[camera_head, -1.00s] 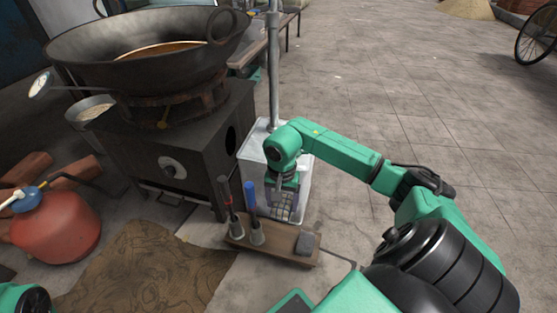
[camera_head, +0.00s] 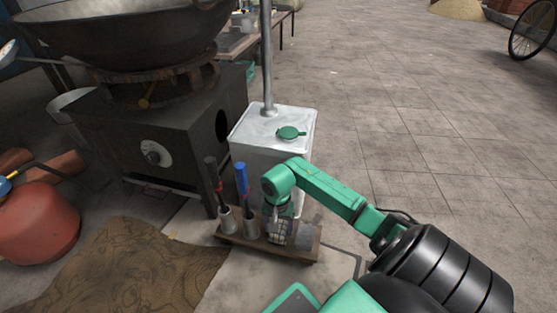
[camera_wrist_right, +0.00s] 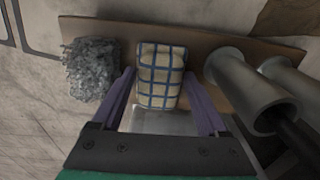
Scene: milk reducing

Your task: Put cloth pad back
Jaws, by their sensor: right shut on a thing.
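The cloth pad (camera_head: 278,233), cream with a blue check, is between the fingers of my right gripper (camera_head: 279,212). In the right wrist view the pad (camera_wrist_right: 160,76) shows between the two purple fingers of the gripper (camera_wrist_right: 160,84), which is shut on it. The pad is at the wooden board (camera_head: 285,252), between the grey scrubber (camera_head: 306,236) and the metal cups. I cannot tell whether its underside touches the board. My left gripper is out of view.
A white metal box (camera_head: 270,125) with a green lid stands behind. The black stove (camera_head: 160,140) is at left.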

